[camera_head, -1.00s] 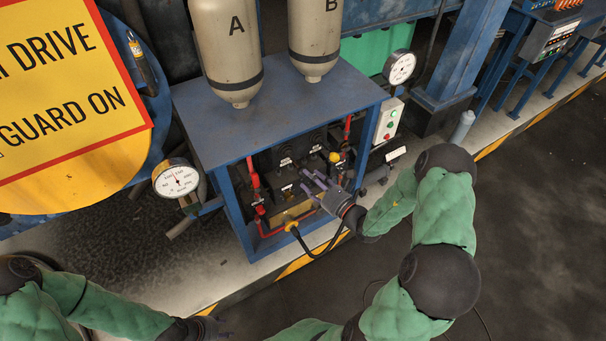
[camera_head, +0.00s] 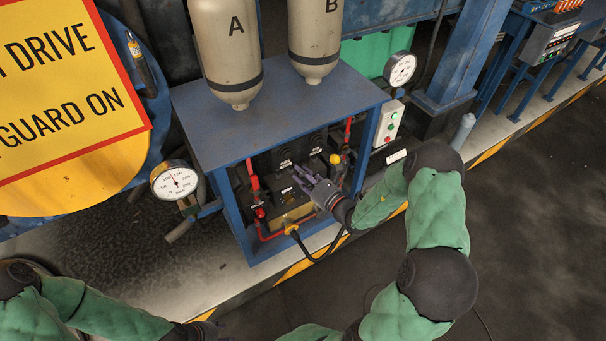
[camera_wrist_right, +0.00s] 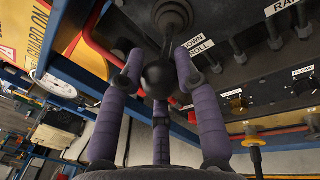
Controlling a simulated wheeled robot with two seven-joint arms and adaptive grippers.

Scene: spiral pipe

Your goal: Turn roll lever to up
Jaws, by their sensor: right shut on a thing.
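The roll lever is a dark rod with a black ball knob (camera_wrist_right: 158,80). In the right wrist view it comes out of the dark control panel (camera_wrist_right: 235,45) beside labels reading ROLL and DOWN. My right gripper (camera_wrist_right: 159,60) has its purple fingers closed around the knob. In the head view my right gripper (camera_head: 302,177) reaches into the blue-framed bench, and its fingers hide the lever there. My left gripper (camera_head: 208,330) shows only as a dark bit at the bottom edge; its fingers are not clear.
The blue bench top (camera_head: 270,105) lies above the panel, with tanks A and B over it. Red pipes (camera_head: 254,185) and a yellow-ended black hose (camera_head: 310,255) are close to the hand. Other levers (camera_wrist_right: 273,35) stand beside the roll lever. A gauge (camera_head: 175,182) sits at left.

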